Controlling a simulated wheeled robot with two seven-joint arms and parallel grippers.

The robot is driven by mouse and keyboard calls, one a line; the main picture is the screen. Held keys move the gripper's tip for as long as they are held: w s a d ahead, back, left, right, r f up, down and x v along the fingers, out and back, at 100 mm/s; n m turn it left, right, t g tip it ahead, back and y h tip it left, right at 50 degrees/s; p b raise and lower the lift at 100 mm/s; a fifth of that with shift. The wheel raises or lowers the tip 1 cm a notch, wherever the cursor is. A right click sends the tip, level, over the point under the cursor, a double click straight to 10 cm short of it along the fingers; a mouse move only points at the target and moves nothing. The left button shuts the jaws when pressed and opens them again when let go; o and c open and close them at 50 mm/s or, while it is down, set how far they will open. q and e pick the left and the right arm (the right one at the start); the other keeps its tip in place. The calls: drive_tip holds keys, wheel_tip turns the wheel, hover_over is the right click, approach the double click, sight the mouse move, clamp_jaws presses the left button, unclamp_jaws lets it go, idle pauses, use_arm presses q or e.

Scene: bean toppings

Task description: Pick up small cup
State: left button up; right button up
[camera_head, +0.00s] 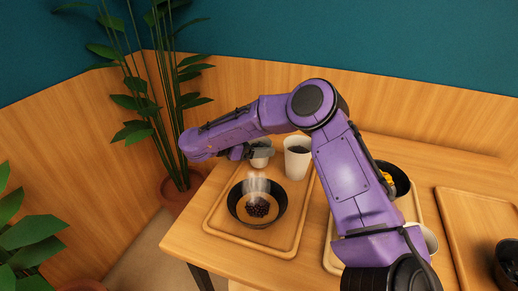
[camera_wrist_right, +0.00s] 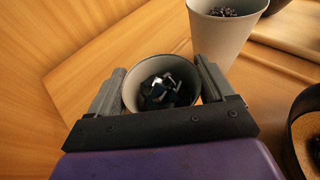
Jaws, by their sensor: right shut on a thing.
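The small cup (camera_wrist_right: 131,92) is light grey with dark, shiny pieces inside, and it sits between the fingers of my right gripper (camera_wrist_right: 160,90) in the right wrist view. In the head view the small cup (camera_head: 261,161) shows at the far left part of the tray, partly covered by my right gripper (camera_head: 252,151). The fingers are shut on its two sides. I cannot tell whether its base touches the tray. My left gripper is not in view.
A taller white cup (camera_head: 297,160) with dark contents stands just right of the small cup. A dark bowl (camera_head: 277,216) with beans sits in front on the wooden tray (camera_head: 222,214). Another tray (camera_head: 478,220) lies right. A potted plant (camera_head: 178,195) stands left of the table.

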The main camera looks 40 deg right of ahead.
drive_tip(key=s+a+r, duration=0.7)
drive_tip(key=s+r, duration=0.5)
drive_tip(key=shift+a, duration=0.3)
drive_tip(key=shift+r, duration=0.25)
